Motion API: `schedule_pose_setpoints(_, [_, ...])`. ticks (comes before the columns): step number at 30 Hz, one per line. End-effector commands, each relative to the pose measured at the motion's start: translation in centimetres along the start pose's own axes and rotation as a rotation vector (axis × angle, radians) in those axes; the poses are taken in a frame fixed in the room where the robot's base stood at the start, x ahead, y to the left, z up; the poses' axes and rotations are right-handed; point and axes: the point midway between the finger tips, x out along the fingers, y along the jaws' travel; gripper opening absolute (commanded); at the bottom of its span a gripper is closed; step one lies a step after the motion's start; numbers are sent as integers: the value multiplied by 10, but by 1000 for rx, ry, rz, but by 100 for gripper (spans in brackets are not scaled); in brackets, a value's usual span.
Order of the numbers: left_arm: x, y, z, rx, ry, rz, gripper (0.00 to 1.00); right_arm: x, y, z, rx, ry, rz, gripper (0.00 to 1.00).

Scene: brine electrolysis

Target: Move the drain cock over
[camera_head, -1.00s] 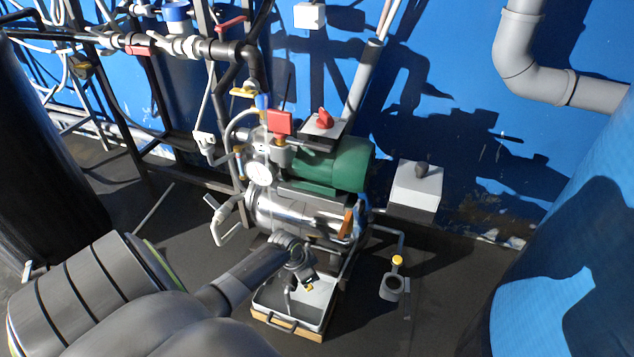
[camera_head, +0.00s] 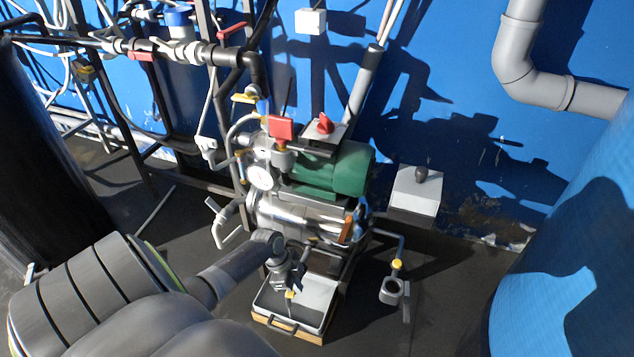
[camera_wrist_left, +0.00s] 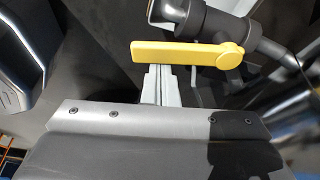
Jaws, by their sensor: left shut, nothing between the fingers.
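The drain cock (camera_wrist_left: 165,53) shows in the left wrist view as a flat yellow lever, lying nearly level in the picture, with its round hub at the right end on a dark grey pipe fitting. In the head view only a small yellow patch of it (camera_head: 290,295) shows, low at the front of the pump, above the tray. My left gripper (camera_head: 293,286) is at the lever. In the left wrist view its shut, empty fingers (camera_wrist_left: 158,80) end right at the lever's lower edge; I cannot tell whether they touch it. My right gripper is not in view.
A grey tray (camera_head: 270,318) on a wooden base sits below the gripper. The green-motored pump (camera_head: 345,172) stands behind it. A yellow-topped cup fitting (camera_head: 392,290) is to the right.

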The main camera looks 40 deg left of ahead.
Motion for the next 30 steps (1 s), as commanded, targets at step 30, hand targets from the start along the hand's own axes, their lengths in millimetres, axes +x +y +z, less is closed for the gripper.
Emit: schedule_pose_setpoints(30, [-5,2,16,92,-4,32,0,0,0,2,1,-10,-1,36])
